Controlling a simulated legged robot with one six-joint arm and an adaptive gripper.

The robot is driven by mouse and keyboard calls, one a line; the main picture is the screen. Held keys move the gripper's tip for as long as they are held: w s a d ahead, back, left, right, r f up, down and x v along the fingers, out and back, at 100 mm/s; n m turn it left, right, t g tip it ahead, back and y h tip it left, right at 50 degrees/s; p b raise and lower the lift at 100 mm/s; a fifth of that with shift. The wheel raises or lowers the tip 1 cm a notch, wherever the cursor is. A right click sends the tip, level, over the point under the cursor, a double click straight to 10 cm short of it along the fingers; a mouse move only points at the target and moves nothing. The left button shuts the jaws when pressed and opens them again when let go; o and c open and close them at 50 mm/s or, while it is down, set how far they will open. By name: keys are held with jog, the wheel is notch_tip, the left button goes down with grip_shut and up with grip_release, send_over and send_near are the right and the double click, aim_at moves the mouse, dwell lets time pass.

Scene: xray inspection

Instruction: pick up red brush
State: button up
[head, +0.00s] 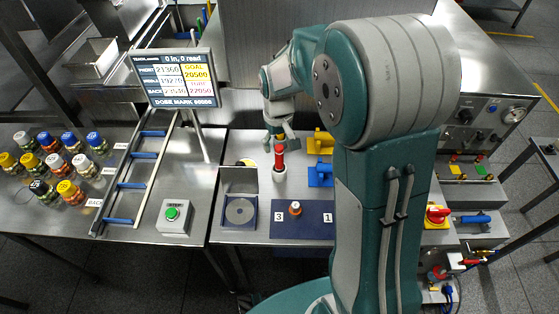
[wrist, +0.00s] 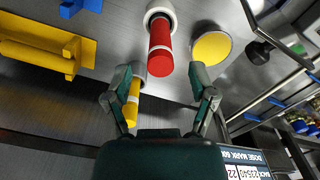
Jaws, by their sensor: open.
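The red brush (head: 280,157) stands upright, its red handle rising from a white round holder (head: 279,176) on the steel table. In the wrist view the red handle (wrist: 161,50) points toward my gripper, with the white holder (wrist: 152,12) at its far end. My gripper (wrist: 162,80) is open and empty, its two fingers spread to either side, just short of the handle's end. In the head view my gripper (head: 281,139) is right above the brush, and its fingers partly cover the handle's top.
Yellow (head: 320,143) and blue (head: 320,174) stands are to the right.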

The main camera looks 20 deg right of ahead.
aim_at(279, 157)
jog(key=f, duration=0.5)
jog(key=shift+s+a+f, duration=0.1)
jog(key=shift+s+f, duration=0.05)
jog(key=shift+s, duration=0.05)
grip_shut()
